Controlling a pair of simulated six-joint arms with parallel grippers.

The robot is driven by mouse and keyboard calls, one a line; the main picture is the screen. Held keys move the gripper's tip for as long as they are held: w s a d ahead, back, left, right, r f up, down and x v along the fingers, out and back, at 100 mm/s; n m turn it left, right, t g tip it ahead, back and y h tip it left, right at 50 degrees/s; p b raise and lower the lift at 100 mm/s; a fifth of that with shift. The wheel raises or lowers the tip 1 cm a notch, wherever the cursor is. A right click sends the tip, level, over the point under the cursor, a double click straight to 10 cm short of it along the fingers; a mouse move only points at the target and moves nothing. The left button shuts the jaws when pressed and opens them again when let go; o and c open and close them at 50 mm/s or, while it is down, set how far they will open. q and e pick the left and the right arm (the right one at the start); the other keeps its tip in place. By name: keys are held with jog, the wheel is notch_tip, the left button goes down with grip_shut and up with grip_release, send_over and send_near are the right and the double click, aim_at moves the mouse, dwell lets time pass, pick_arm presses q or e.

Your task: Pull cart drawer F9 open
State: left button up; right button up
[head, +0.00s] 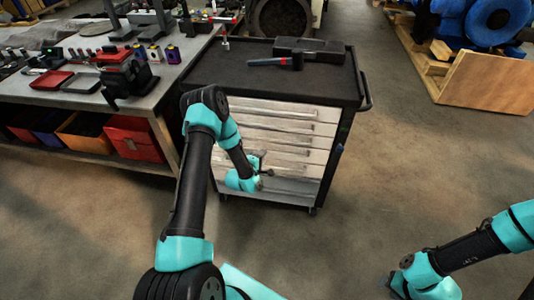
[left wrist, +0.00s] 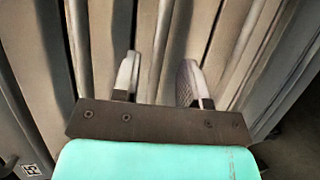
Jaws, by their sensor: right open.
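The tool cart (head: 358,92) stands in the middle of the head view, with a stack of light drawer fronts (head: 290,126) facing me. All the drawers look shut, and no F9 label can be read. My left gripper (head: 263,164) is at the lower drawers, partly covering their fronts. In the left wrist view its two fingers (left wrist: 160,80) stand apart in front of the long drawer edges and handles (left wrist: 205,40). I cannot tell whether a handle lies between them. My right arm's end (head: 395,284) is low at the right, over the floor, its fingers barely distinguishable.
A black case (head: 310,50) and a dark-headed hammer (head: 275,62) lie on the cart top. A workbench (head: 150,85) with tools and bins (head: 132,138) is at left. A wooden pallet (head: 490,82) is at right. The floor (head: 400,160) right of the cart is clear.

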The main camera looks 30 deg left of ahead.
pick_arm(q)
jog(key=shift+w+d+f, duration=0.1)
jog(key=shift+w+f, duration=0.1)
jog(key=shift+w, duration=0.9)
jog(key=shift+w+d+f, duration=0.1)
jog(key=shift+w+f, duration=0.1)
jog(key=shift+w, duration=0.9)
jog(key=shift+a, duration=0.1)
grip_shut()
